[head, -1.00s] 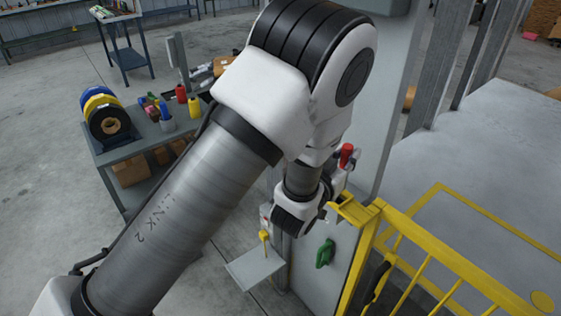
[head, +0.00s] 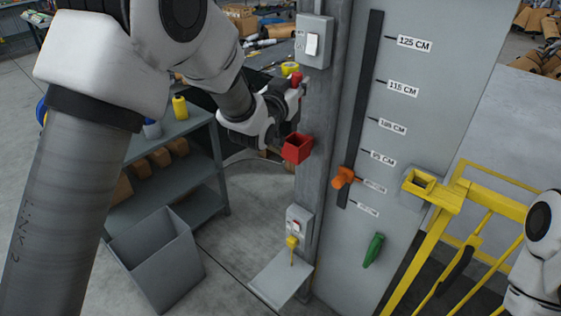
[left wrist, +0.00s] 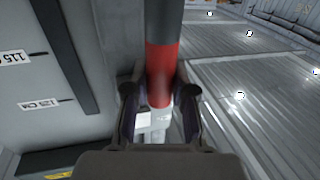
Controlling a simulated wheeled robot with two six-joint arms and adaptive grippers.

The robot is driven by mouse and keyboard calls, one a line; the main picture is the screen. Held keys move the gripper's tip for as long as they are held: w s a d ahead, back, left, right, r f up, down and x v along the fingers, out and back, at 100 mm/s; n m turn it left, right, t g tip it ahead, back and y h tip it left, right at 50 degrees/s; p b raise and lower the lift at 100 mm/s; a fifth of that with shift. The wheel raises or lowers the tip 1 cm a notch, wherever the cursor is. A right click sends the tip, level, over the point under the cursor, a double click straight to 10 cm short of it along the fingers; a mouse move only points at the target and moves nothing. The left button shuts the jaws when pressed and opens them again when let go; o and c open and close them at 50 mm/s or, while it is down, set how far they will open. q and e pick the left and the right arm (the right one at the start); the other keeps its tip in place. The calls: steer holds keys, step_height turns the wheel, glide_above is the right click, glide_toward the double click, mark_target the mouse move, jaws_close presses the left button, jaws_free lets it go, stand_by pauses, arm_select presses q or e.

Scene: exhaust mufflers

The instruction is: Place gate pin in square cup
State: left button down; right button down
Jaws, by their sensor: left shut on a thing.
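My left gripper (head: 290,96) is beside the grey post, above the red square cup (head: 297,149) fixed to it. It is shut on the gate pin, whose red top (head: 296,79) shows above the gripper. In the left wrist view the pin (left wrist: 162,75), red with a dark part, stands between the two fingers (left wrist: 160,95). The pin's lower end is hard to make out in the head view. A yellow square cup (head: 420,183) sits by the gate and looks empty.
The yellow gate (head: 440,235) is at the right, with part of my right arm beside it. An orange knob (head: 343,178) and green handle (head: 373,250) are on the grey panel (head: 450,100). A grey bin (head: 160,255) and small shelf (head: 280,280) are below.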

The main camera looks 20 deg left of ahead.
mark_target(296, 123)
arm_select(q)
steer(key=shift+d+f, duration=0.25)
steer(key=shift+f, duration=0.15)
step_height(296, 123, down, 9)
steer(key=shift+r+p, duration=0.15)
steer(key=shift+p, duration=0.5)
steer(key=shift+w+d+f, duration=0.1)
steer(key=shift+f, duration=0.3)
steer(key=c, duration=1)
jaws_free()
steer(key=shift+r, duration=0.1)
